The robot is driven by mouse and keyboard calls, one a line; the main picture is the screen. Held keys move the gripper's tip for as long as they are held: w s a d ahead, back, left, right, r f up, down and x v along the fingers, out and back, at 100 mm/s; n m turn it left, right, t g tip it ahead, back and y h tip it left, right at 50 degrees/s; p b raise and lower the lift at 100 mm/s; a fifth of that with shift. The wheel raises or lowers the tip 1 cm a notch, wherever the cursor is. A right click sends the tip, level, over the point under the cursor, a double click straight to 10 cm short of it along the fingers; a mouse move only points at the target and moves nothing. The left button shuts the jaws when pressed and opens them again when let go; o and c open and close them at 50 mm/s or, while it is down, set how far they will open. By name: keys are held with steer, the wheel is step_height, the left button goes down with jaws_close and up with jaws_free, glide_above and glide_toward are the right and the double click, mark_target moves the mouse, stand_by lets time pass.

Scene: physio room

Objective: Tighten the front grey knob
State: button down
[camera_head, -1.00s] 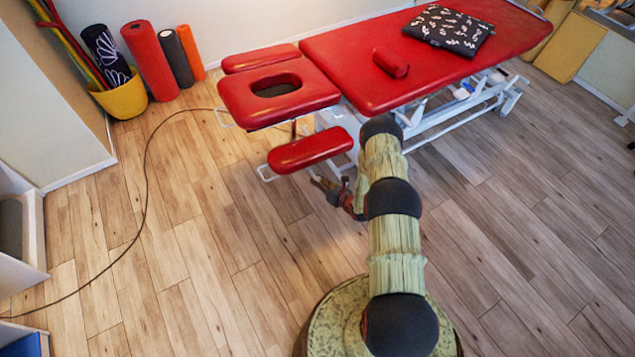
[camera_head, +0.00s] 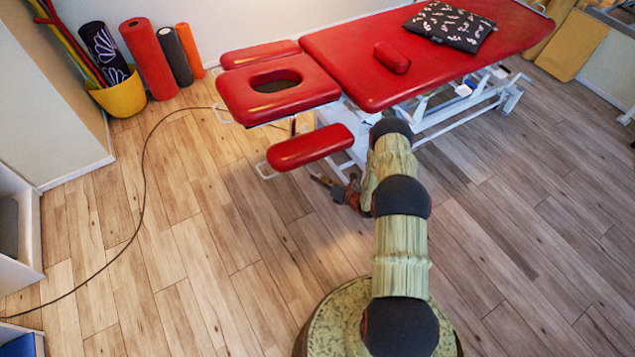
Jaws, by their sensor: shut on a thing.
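The red treatment table (camera_head: 440,50) stands at the top of the view, with a face-hole headrest (camera_head: 300,92) and a lower red armrest (camera_head: 310,147) at its near end. My gripper (camera_head: 322,180) is small in the picture, low beside the near edge of that armrest. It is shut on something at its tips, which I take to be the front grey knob. The knob itself is too small and too covered to make out, and its turn cannot be read. My arm comes up from the bottom and bends left to the gripper.
A thin dark cable (camera_head: 146,170) curves over the wooden floor at left. A yellow bucket (camera_head: 122,98) and several upright rolls stand by the back wall. A dark patterned cushion (camera_head: 449,25) and a small red pad (camera_head: 392,57) lie on the table. Floor at right is clear.

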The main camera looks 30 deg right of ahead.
steer(key=m+y+b, duration=0.1)
steer(key=m+b, duration=0.1)
steer(key=m+t+b, duration=0.1)
steer(key=m+b, duration=0.1)
steer(key=shift+f+y, duration=0.2)
steer(key=shift+y, duration=0.2)
steer(key=shift+r+m+t+y+b, duration=0.1)
steer(key=shift+m+t+y+b, duration=0.25)
steer(key=shift+m, duration=0.75)
steer(key=shift+r+m+t+y+b, duration=0.15)
steer(key=shift+m+t, duration=0.4)
steer(key=shift+m, duration=0.55)
steer(key=shift+d, duration=0.1)
steer(key=c, duration=1.9)
jaws_free()
steer(key=v, duration=1.2)
steer(key=shift+f, duration=0.15)
